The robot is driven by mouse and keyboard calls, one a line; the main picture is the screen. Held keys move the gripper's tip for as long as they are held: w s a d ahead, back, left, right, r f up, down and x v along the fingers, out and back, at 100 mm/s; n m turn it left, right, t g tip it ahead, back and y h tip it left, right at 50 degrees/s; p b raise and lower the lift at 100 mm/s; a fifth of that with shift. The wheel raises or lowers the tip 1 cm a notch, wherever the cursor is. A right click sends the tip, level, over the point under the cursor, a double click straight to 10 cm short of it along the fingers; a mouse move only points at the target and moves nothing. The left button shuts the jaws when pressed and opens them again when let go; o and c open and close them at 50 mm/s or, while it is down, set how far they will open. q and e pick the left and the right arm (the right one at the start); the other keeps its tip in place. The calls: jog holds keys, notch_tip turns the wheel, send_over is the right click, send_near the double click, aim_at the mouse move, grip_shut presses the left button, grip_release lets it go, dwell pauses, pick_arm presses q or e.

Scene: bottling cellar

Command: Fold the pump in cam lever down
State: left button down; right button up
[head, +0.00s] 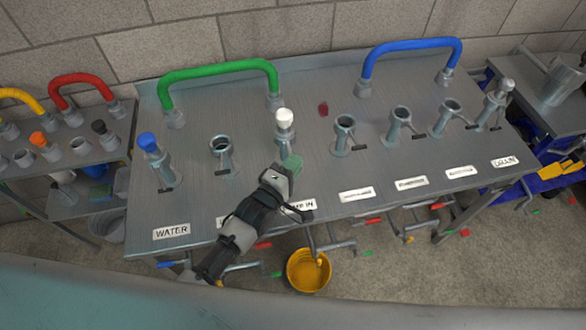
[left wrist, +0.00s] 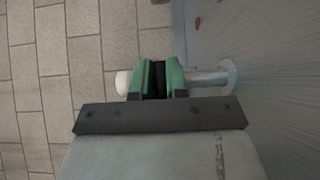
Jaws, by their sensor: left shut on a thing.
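The pump in fitting (head: 285,130) is an upright metal post with a white cap, above a label (head: 302,205) that reads "MP IN", the rest hidden by my gripper. My left gripper (head: 291,164) is at the front of this post, its green fingers shut on a dark piece, the pump in cam lever. In the left wrist view, the fingers (left wrist: 161,78) are close together with the dark lever (left wrist: 159,77) between them. The post (left wrist: 207,77) runs behind them, with its white cap (left wrist: 123,83) to the left. The lever's exact angle is hidden. My right gripper is not in view.
A blue-capped fitting (head: 154,155) stands above the WATER label (head: 171,231). Several open fittings, such as this one (head: 344,133), stand to the right. Green (head: 218,68) and blue (head: 411,44) hoses arch behind. A yellow bucket (head: 308,279) stands below the panel's front edge.

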pick_arm(q)
notch_tip(320, 180, down, 3)
jog(key=m+b, duration=0.1)
jog(key=b, duration=0.1)
jog(key=shift+s+r+t+b, duration=0.1)
jog(key=shift+t+b, duration=0.3)
jog(key=shift+m+t+h+b, duration=0.3)
jog(key=shift+m+h+b, duration=0.25)
jog(key=shift+b, duration=0.25)
jog(key=c, duration=1.4)
grip_release()
jog(key=o, duration=0.3)
jog(key=shift+w+a+r, duration=0.1)
jog(key=shift+w+r, duration=0.05)
jog(key=shift+w, duration=0.1)
jog(key=shift+s, duration=0.1)
jog(key=b+v, duration=0.1)
jog(key=v, duration=0.9)
jog(key=shift+s+a, duration=0.15)
jog(key=shift+s, duration=0.15)
